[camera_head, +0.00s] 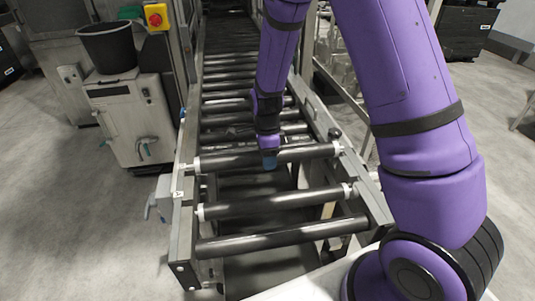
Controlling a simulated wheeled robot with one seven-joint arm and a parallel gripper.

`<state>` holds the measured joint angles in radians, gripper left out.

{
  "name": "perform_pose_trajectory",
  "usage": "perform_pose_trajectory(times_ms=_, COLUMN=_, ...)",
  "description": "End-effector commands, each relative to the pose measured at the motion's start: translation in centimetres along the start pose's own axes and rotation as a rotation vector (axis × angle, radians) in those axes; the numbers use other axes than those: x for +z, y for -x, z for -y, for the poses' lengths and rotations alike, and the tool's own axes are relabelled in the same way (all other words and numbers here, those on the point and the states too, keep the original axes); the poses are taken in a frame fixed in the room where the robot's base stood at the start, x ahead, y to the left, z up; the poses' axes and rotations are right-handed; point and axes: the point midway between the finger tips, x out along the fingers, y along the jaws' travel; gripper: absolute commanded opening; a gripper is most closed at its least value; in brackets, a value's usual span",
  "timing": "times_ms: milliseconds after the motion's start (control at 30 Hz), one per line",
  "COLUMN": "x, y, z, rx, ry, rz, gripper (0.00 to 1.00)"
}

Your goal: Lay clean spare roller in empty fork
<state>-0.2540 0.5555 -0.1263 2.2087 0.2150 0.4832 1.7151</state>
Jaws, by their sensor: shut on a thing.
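A roller conveyor (178,215) runs away from me, with dark rollers across its metal side rails. My gripper (269,161) points down over the near part of the conveyor and is shut on a dark roller (225,161) with white ends, near its middle. This roller spans nearly the whole width between the rails. I cannot tell whether its ends rest in a fork or hang just above it. A similar roller with white ends (270,201) lies nearer to me, and the front roller (280,238) lies nearest. The fingertips are partly hidden, and no empty fork shows clearly.
Metal framing borders the conveyor on the right. The floor at the left front is clear.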

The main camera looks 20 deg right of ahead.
Motion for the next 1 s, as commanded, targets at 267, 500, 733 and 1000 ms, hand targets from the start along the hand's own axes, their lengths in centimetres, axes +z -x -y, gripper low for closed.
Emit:
perform_pose_trajectory(times_ms=267, x=0.0, y=-1.0, z=0.2, rx=-0.001, ry=-0.001, rz=0.000, gripper=0.00)
perform_pose_trajectory(times_ms=500, x=0.0, y=-1.9, z=0.2, rx=0.000, ry=0.000, rz=0.000, gripper=0.00)
perform_pose_trajectory(times_ms=733, x=0.0, y=-2.8, z=0.3, rx=-0.001, ry=0.000, rz=0.000, gripper=0.00)
perform_pose_trajectory(times_ms=1000, x=0.0, y=-3.8, z=0.5, rx=-0.001, ry=-0.001, rz=0.000, gripper=0.00)
